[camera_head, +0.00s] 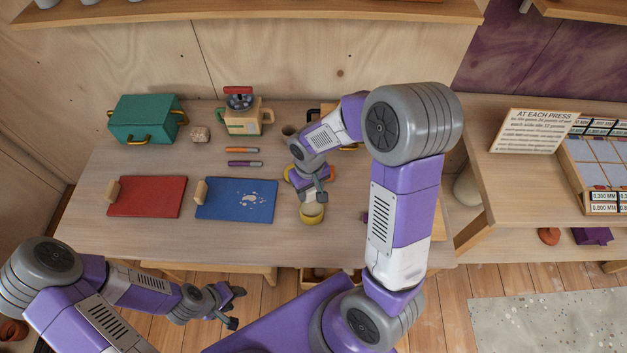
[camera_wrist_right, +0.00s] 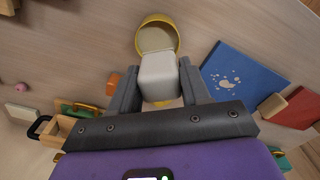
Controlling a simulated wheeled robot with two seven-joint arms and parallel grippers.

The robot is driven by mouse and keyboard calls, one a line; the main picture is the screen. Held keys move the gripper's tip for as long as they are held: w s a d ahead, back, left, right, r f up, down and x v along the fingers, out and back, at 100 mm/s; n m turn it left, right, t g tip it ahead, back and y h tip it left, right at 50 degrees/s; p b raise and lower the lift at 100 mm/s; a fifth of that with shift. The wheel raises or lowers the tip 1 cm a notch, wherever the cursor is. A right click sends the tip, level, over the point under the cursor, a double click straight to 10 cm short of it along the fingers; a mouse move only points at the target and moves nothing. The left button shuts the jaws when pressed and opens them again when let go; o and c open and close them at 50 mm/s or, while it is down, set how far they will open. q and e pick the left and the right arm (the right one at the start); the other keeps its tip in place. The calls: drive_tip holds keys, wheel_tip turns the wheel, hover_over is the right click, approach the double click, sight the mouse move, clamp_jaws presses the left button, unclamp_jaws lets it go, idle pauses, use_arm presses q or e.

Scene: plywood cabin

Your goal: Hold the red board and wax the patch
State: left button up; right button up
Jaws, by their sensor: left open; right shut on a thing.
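My right gripper (camera_wrist_right: 160,82) is shut on a pale block (camera_wrist_right: 159,76), over a round yellow tin (camera_head: 312,214). The tin (camera_wrist_right: 157,27) also shows in the wrist view; whether the block touches it I cannot tell. My left gripper (camera_head: 236,306) is open and empty, in front of the table edge, apart from both boards.
An orange stick (camera_head: 243,150) and a purple stick (camera_head: 245,164) lie behind the blue board. A sign (camera_head: 535,130) stands at the right.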

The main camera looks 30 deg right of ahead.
drive_tip(key=shift+s+d+f+b, duration=0.15)
drive_tip(key=shift+d+f+b, duration=0.05)
drive_tip(key=shift+f+b, duration=0.1)
wheel_tip(320, 180, down, 5)
drive_tip(key=b, duration=0.4)
drive_tip(key=shift+f, duration=0.15)
drive_tip(key=shift+f+b, duration=0.6)
drive_tip(key=shift+b, duration=0.1)
idle(1.6)
drive_tip(key=shift+r+p, duration=2.9)
drive_tip(key=shift+r, duration=0.75)
drive_tip(key=shift+f, duration=0.1)
